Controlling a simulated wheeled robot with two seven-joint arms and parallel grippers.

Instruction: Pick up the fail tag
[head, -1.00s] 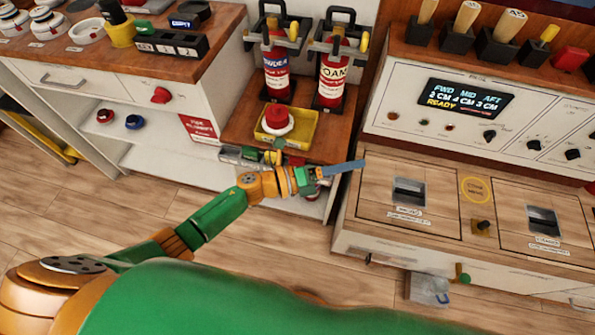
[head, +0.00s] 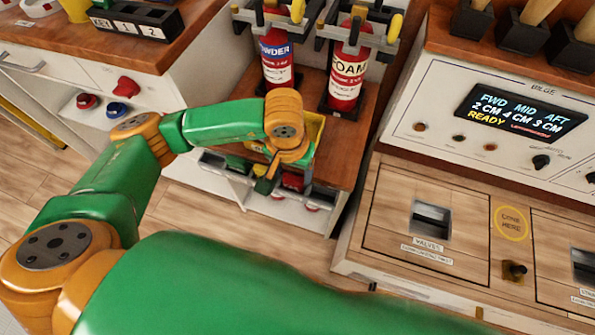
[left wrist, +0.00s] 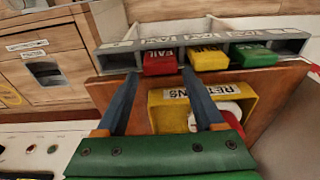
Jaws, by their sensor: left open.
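In the head view the red tag (head: 292,180) shows at the shelf's front edge, partly behind my arm. My left gripper (left wrist: 158,73) is open and empty; its two blue fingers point at the fail tag, one tip towards each side of it. I cannot tell whether they touch it. My right gripper is not in view.
A yellow returns tray (left wrist: 168,112) with a red and white item (left wrist: 225,108) sits just behind the rack. Two red extinguishers (head: 277,60) (head: 348,68) stand behind on the shelf. A wooden drawer unit (head: 390,200) stands to the right.

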